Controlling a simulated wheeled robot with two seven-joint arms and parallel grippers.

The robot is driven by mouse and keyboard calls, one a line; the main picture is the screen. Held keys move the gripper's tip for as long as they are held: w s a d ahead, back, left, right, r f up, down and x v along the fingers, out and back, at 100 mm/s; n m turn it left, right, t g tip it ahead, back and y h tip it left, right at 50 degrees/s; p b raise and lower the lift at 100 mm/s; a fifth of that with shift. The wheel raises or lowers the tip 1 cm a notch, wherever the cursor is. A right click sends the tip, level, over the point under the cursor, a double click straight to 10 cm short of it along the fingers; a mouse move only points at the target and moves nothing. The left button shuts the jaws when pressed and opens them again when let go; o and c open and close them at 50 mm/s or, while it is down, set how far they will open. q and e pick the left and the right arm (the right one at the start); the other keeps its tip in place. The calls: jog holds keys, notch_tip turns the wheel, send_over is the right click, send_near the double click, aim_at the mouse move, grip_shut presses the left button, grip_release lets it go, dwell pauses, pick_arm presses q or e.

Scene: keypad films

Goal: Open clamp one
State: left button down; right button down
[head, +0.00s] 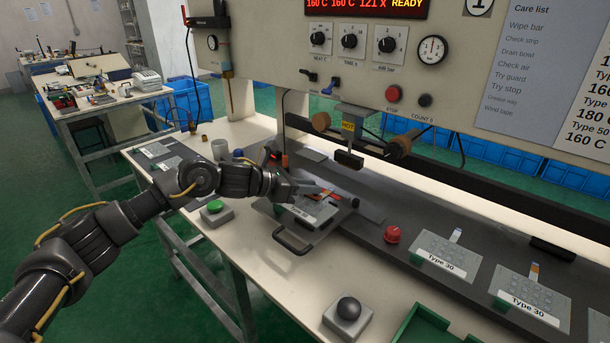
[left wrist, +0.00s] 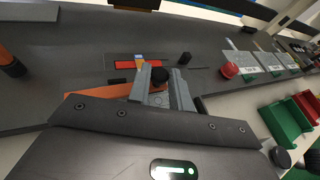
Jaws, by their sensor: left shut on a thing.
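My left gripper (head: 300,190) is over the keypad film marked Type 30 (head: 305,210), which lies on a sliding plate with a black handle (head: 293,240). In the left wrist view the fingers (left wrist: 160,88) are shut on a small black knob (left wrist: 160,75), which looks like a clamp's knob; which clamp it is I cannot tell. A second black knob (left wrist: 185,58) stands apart, just beyond the fingers. A red strip (left wrist: 122,63) with a film tail (left wrist: 139,58) lies behind the fingers. The hand hides much of the plate. My right gripper is not in view.
The hot bar head (head: 348,160) hangs just behind the plate. A red button (head: 392,234) and more films (head: 450,254) are to the right. A green button box (head: 215,212) and a grey box with a black ball (head: 348,312) stand in front. A green tray (head: 432,325) is at the lower right.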

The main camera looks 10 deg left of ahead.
pick_arm(q)
jog(key=shift+d+f, duration=0.1)
jog(key=shift+f, duration=0.1)
jog(key=shift+s+m, duration=0.1)
jog(key=shift+m, duration=0.2)
jog(key=shift+f, duration=0.15)
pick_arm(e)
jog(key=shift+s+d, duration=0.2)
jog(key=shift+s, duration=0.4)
pick_arm(q)
jog(key=c, duration=1.3)
grip_release()
